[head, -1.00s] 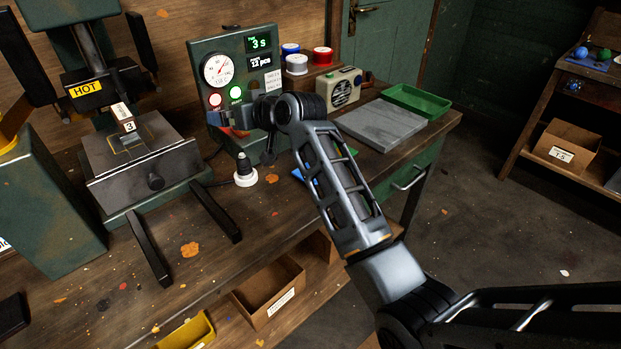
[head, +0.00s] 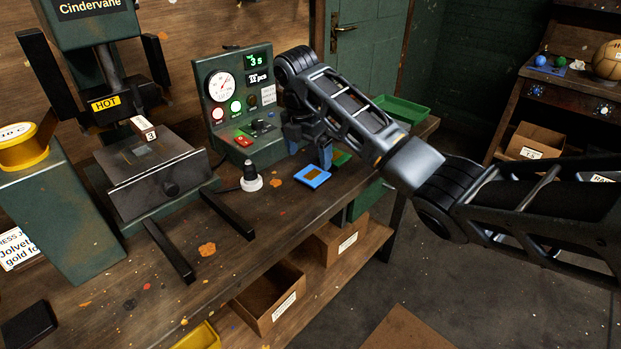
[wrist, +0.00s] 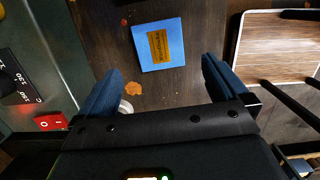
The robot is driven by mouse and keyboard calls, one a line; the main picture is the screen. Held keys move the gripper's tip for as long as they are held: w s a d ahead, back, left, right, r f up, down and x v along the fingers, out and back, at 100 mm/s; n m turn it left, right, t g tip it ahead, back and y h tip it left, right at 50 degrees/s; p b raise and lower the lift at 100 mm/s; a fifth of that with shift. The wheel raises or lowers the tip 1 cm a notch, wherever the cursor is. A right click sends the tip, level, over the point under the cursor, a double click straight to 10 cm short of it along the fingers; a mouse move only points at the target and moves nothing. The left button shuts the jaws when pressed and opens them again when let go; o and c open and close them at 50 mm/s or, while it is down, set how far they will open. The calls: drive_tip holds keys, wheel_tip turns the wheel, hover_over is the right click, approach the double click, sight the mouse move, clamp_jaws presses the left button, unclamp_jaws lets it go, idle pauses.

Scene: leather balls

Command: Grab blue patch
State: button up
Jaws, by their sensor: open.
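The blue patch (head: 312,176) is a flat blue square with a brown label in its middle. It lies on the wooden workbench (head: 275,205), near the front edge. In the wrist view the blue patch (wrist: 174,61) lies flat ahead of the fingertips, between their lines. My gripper (head: 316,152) is just behind the patch in the head view, pointing down above the bench. In the wrist view my gripper (wrist: 160,72) has its two blue fingers wide apart with nothing between them. The exact height above the patch is hard to tell.
A green control box (head: 235,97) with a gauge and red switch (head: 244,141) stands behind. A black knob on a white base (head: 250,178) is left of the patch. A hot press (head: 150,170) stands further left. A green tray (head: 403,109) is at the bench's right end.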

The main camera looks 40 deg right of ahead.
sight(312, 175)
drive_tip(key=shift+d+f+p, duration=0.15)
drive_tip(key=shift+d+f, duration=0.1)
drive_tip(key=shift+f, duration=0.8)
drive_tip(key=shift+d+f+p, duration=0.2)
drive_tip(key=shift+f, duration=0.8)
drive_tip(key=shift+d+f+p, duration=0.15)
drive_tip(key=shift+d+f, duration=0.1)
drive_tip(key=shift+f, duration=0.8)
drive_tip(key=shift+c, duration=0.5)
drive_tip(key=c, duration=1)
drive_tip(key=shift+r, duration=0.1)
